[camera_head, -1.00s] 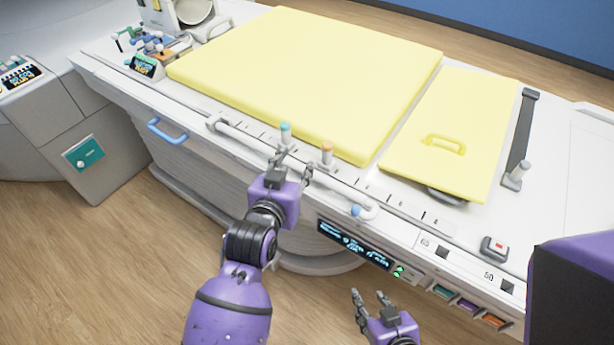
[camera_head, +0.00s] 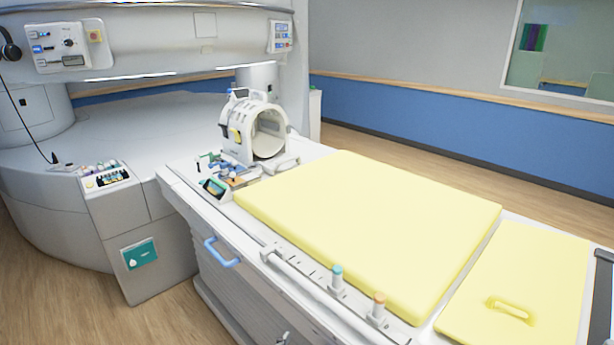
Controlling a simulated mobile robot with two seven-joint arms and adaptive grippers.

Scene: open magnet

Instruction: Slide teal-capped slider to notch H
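The teal-capped slider (camera_head: 337,280) stands upright on the near edge of the patient table, beside the yellow mattress. An orange-capped slider (camera_head: 378,308) stands to its right along the same edge. Tick marks run along this edge, but no notch letters are legible, so I cannot tell the slider's notch. A small grey piece at the bottom edge, apparently the fingertips of my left gripper (camera_head: 283,339), is below and left of the teal-capped slider and apart from it. Its opening cannot be judged. My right gripper is out of view.
A white rail (camera_head: 300,280) runs along the table's near side, with a blue handle (camera_head: 221,252) at left. The yellow mattress (camera_head: 370,225) and a yellow pad with a handle (camera_head: 520,285) cover the table. A white coil (camera_head: 258,130) stands at the far end, before the magnet (camera_head: 110,130).

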